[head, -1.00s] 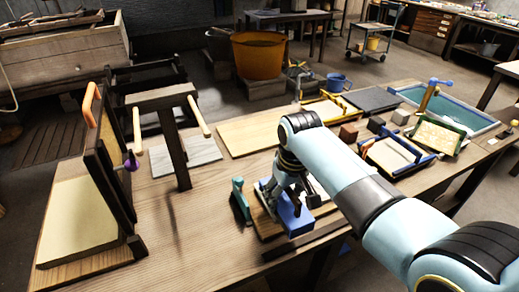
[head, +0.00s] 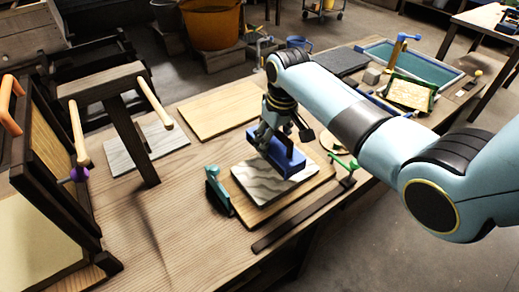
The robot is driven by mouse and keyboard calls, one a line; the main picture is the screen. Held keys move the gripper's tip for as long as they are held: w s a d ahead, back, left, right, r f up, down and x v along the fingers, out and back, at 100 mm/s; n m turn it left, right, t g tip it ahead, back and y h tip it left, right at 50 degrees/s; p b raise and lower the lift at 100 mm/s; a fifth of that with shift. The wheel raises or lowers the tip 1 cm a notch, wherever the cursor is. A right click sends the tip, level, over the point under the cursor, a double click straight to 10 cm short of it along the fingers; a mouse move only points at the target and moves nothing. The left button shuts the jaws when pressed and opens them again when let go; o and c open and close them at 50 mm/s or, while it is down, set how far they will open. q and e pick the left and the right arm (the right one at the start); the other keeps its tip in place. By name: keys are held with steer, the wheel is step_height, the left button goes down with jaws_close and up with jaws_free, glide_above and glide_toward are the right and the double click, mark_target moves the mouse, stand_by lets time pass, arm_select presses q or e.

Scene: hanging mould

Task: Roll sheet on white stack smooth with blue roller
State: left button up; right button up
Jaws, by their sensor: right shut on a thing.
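My right gripper (head: 276,132) is shut on the blue roller (head: 291,165), a blue block-like tool that it holds from above. The roller is over the far right part of a pale stack (head: 268,188) with a wavy grey-and-white top sheet. I cannot tell whether it touches the sheet. The near and left part of the sheet is uncovered; the far right part is hidden under the roller. The stack lies on a wooden board (head: 252,217) on the table. My left gripper is not in view.
A teal upright piece (head: 217,190) stands close left of the board. A dark bar (head: 298,217) lies in front, near the table edge. A green-handled tool (head: 346,170) is at the right. A dark T-shaped stand (head: 127,125) rises at left. Bare table lies left of the board.

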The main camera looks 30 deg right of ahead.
steer(key=d+b, duration=0.1)
steer(key=d, duration=0.2)
steer(key=shift+w+f, duration=0.1)
steer(key=shift+w, duration=0.05)
steer(key=d+b, duration=0.1)
steer(key=d, duration=0.1)
steer(key=d+f+b, duration=0.1)
steer(key=d+b, duration=0.1)
steer(key=d+f+b, duration=0.1)
steer(key=d, duration=0.1)
steer(key=shift+w+d+f+b, duration=0.1)
steer(key=shift+w+d+b, duration=0.1)
steer(key=shift+b, duration=0.1)
steer(key=shift+f+b, duration=0.3)
steer(key=shift+f, duration=0.4)
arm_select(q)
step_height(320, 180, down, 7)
arm_select(e)
steer(key=shift+f, duration=0.35)
arm_select(q)
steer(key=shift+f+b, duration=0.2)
steer(key=shift+b, duration=0.2)
arm_select(e)
steer(key=shift+f, duration=0.65)
steer(key=shift+a, duration=0.1)
